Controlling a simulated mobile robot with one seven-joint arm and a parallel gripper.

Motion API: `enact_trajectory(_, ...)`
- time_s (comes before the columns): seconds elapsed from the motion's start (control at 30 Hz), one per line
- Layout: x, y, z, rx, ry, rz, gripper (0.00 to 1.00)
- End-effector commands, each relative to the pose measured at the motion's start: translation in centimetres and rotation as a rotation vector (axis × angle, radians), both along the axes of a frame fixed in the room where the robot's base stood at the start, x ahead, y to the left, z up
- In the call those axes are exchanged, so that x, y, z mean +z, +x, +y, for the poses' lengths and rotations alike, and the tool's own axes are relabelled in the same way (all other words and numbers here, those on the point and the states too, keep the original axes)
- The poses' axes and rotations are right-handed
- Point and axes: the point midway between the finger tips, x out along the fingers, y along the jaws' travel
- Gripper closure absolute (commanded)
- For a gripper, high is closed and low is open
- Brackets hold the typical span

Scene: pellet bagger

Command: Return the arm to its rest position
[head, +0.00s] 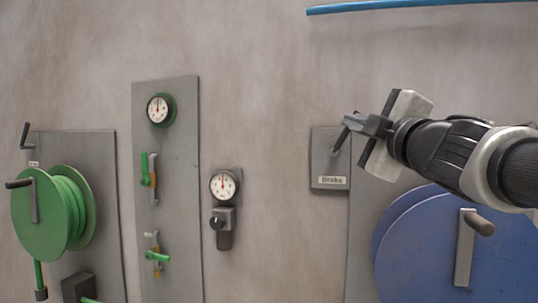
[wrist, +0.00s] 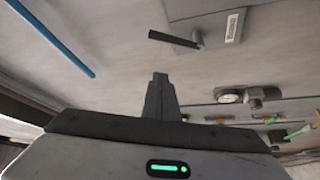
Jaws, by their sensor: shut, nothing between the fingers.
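My gripper (head: 357,123) is at the right in the head view, pointing left, with its fingers shut and nothing between them. In the head view its fingertips overlap the grey plate (head: 323,172) labelled "Brake", close to that plate's dark lever (head: 340,140). In the wrist view my gripper (wrist: 160,78) points up the picture with the fingers together. There the brake lever (wrist: 173,40) lies beyond the tips with a visible gap, and the plate (wrist: 205,18) is behind it. Whether the gripper touches anything cannot be seen for certain in the head view.
A blue reel (head: 415,250) with a crank handle stands below my arm. A green hose reel (head: 68,215) is at far left. Between are a panel (head: 180,110) with gauge and green valves, and a second gauge (head: 223,185). A blue pipe (head: 400,6) runs above.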

Motion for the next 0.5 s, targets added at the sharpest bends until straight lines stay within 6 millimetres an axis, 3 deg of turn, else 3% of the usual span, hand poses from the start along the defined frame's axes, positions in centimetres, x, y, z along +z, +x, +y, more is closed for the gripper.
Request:
enact_trajectory(0.17, -0.3, -0.3, -1.0, -0.047, 0.077, 0.035, 1.00)
enact_trajectory(0.27, -2.5, -1.2, -3.0, -0.154, 0.254, 0.137, 1.00)
enact_trajectory(0.37, -8.3, -3.6, -4.6, -0.304, 0.501, 0.336, 1.00)
enact_trajectory(0.5, -17.8, -8.9, -3.6, -0.470, 0.769, 0.645, 1.00)
